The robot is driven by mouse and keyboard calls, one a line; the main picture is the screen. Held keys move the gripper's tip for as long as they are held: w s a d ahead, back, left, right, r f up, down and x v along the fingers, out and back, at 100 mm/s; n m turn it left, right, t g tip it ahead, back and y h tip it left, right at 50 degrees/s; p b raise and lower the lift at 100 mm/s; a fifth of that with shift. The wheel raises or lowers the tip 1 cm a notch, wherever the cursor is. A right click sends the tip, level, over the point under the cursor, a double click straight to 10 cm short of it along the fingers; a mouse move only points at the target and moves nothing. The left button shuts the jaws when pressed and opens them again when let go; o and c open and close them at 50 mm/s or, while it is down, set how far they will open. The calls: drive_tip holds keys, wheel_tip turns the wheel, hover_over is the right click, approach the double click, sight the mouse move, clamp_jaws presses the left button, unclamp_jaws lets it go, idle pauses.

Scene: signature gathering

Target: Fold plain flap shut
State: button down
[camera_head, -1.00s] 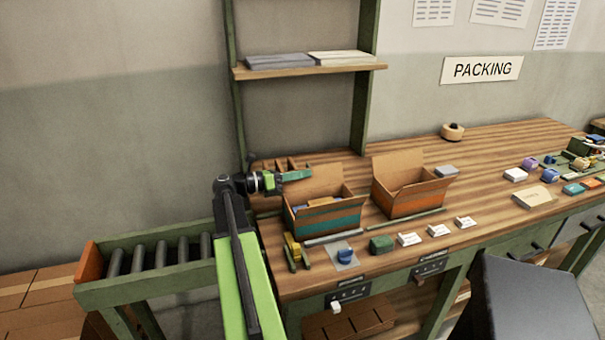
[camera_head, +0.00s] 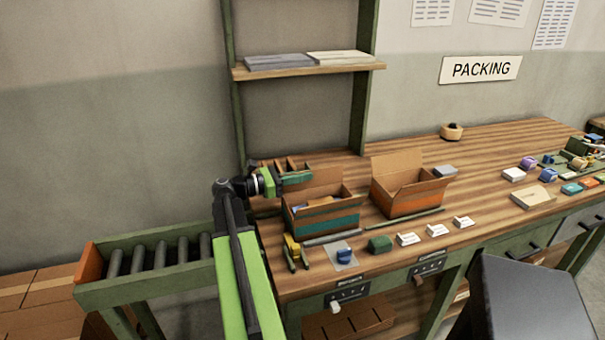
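A cardboard box with a teal stripe (camera_head: 325,226) stands on the workbench, its top open. Its plain brown back flap (camera_head: 326,183) stands raised at the rear. Blue and pale contents (camera_head: 312,204) show inside. My gripper (camera_head: 301,178), with green fingers, is at the upper left of this box, beside the raised back flap. Whether it touches the flap cannot be told, nor whether its fingers are apart. A second open box with an orange stripe (camera_head: 408,204) stands to the right, its back flap (camera_head: 397,167) raised.
A wooden divided rack (camera_head: 290,163) is behind my gripper. A grey bar (camera_head: 333,237), a blue item on a pad (camera_head: 345,255), a green block (camera_head: 380,244) and white cards (camera_head: 438,231) line the front. A roller conveyor (camera_head: 150,262) is at left.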

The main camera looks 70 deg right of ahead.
sight(307, 188)
drive_tip(key=m, duration=0.2)
drive_tip(key=s+a+m, duration=0.1)
drive_tip(key=m, duration=0.1)
drive_tip(key=a+f+m, duration=0.1)
drive_tip(key=m, duration=0.1)
drive_tip(key=shift+s+a+m+b, duration=0.1)
drive_tip(key=shift+s+m+b, duration=0.2)
drive_tip(key=shift+s+b, duration=0.1)
drive_tip(key=m, duration=0.3)
drive_tip(key=shift+s+a+f+b, duration=0.3)
drive_tip(key=shift+a+f+b, duration=0.1)
drive_tip(key=shift+s+a+f+m+b, duration=0.1)
drive_tip(key=shift+f+m+b, duration=0.1)
drive_tip(key=shift+m, duration=0.5)
drive_tip(key=shift+s+a+f+m+b, duration=0.1)
drive_tip(key=shift+m+b, duration=0.05)
drive_tip(key=shift+m, duration=0.55)
drive_tip(key=c, duration=1.6)
unclamp_jaws()
drive_tip(key=shift+c, duration=0.2)
